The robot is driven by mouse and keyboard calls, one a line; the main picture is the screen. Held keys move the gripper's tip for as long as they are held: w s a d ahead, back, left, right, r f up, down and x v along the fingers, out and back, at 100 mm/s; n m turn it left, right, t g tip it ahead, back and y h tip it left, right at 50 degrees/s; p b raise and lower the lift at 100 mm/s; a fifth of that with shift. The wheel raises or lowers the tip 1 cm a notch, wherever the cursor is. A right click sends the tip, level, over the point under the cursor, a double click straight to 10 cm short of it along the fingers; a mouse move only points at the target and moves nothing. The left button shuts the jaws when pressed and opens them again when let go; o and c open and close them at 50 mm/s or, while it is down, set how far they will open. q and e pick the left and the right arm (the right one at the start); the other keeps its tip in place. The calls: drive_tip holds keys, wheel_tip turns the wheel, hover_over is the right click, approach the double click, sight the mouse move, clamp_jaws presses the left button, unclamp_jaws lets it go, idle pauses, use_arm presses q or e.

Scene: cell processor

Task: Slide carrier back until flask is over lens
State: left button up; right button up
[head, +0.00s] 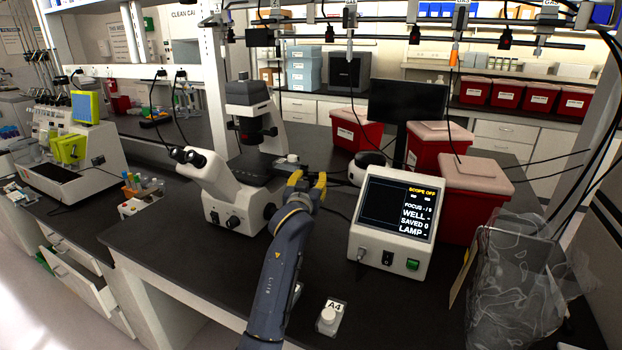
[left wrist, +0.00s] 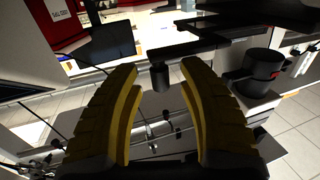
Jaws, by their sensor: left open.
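The white microscope (head: 232,190) stands on the black bench, with its dark stage (head: 252,168) below the black condenser. My left gripper (head: 308,184) is just right of the stage, its two yellow fingers apart and empty. In the left wrist view the open fingers (left wrist: 160,85) point toward a dark flat plate (left wrist: 180,48) with a short dark cylinder (left wrist: 160,76) hanging below it, seen between the fingertips. I cannot tell whether the plate is the stage or the carrier. The flask and lens cannot be made out. My right gripper is out of view.
A white control box (head: 394,222) right of my gripper reads SCOPE OFF. A small A4 bottle (head: 327,318) stands near the front edge. Red bins (head: 476,200) and a dark monitor (head: 408,98) stand behind. A tube rack (head: 142,197) is at left.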

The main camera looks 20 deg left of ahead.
use_arm(q)
drive_tip(key=shift+w+a, duration=0.1)
drive_tip(key=shift+w, duration=0.45)
clamp_jaws()
